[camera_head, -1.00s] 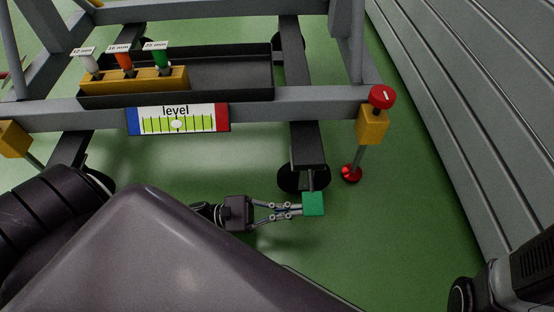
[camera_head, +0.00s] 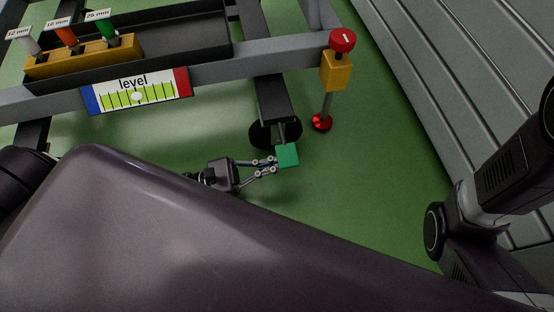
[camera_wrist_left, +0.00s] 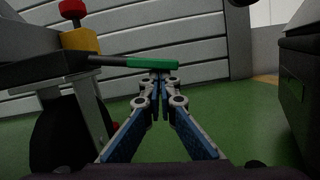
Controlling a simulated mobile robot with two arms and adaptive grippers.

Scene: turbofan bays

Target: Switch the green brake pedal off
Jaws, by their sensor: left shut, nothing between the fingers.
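The green brake pedal (camera_head: 287,155) is a small green plate on a short stem beside the dark caster wheel (camera_head: 262,134) under the frame's leg. In the left wrist view the pedal (camera_wrist_left: 152,63) shows edge-on as a green bar on a dark arm. My left gripper (camera_head: 274,163) is shut and empty, its fingertips at the pedal's left edge in the head view. In the left wrist view its fingertips (camera_wrist_left: 156,76) lie just below the green bar; I cannot tell whether they touch. My right gripper is not in view.
A grey stand frame carries a level gauge (camera_head: 137,92) and a black tray (camera_head: 190,40) with a yellow tool holder (camera_head: 84,57). A red-knobbed yellow jack (camera_head: 336,72) stands right of the pedal. A ribbed grey wall (camera_head: 425,80) bounds the right. Green floor is open between.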

